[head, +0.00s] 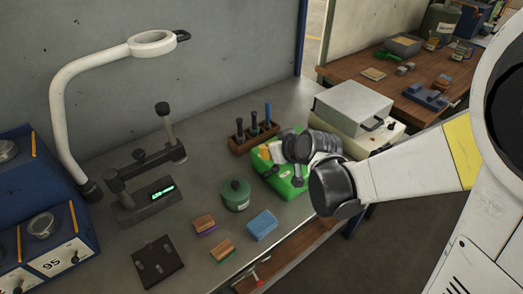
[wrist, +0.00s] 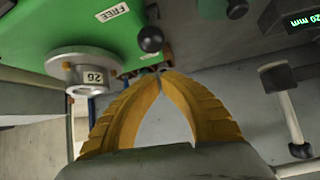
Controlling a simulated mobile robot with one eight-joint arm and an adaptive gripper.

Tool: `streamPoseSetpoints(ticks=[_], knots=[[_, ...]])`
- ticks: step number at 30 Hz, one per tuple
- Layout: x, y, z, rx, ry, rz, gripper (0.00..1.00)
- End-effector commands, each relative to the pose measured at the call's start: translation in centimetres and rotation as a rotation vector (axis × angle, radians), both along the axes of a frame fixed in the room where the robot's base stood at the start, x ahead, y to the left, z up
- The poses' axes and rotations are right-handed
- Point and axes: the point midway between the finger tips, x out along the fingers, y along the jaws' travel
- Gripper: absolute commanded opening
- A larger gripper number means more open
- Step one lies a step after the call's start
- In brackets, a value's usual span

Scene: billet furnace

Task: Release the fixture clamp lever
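A green fixture (head: 285,184) sits on the grey bench, partly hidden by my arm. In the wrist view the green fixture (wrist: 45,32) fills the upper left, with a white FREE label (wrist: 112,12) and a round metal boss marked 26 (wrist: 85,65). A black ball knob (wrist: 149,39), apparently the clamp lever's end, shows against the green face. My gripper (wrist: 163,71) has its yellow fingertips together just below the knob in the picture, with nothing visible between them. I cannot tell whether they touch the knob. In the head view my gripper (head: 268,153) is over the fixture, mostly hidden.
A gauge with a green display (head: 163,191) and upright lever stands left. A wooden tool rack (head: 240,143) is behind the fixture. A green canister (head: 235,195), blue block (head: 262,225) and grey box (head: 352,106) are nearby. A lamp (head: 70,120) arches at left.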

Motion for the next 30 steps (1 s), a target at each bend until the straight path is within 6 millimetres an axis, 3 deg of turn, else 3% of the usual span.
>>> streamPoseSetpoints(ticks=[15,30], knots=[[-3.2,-2.2,-0.5,0.035,-0.05,0.0,0.0],[-4.0,-2.6,-0.9,0.033,-0.048,0.002,0.0]])
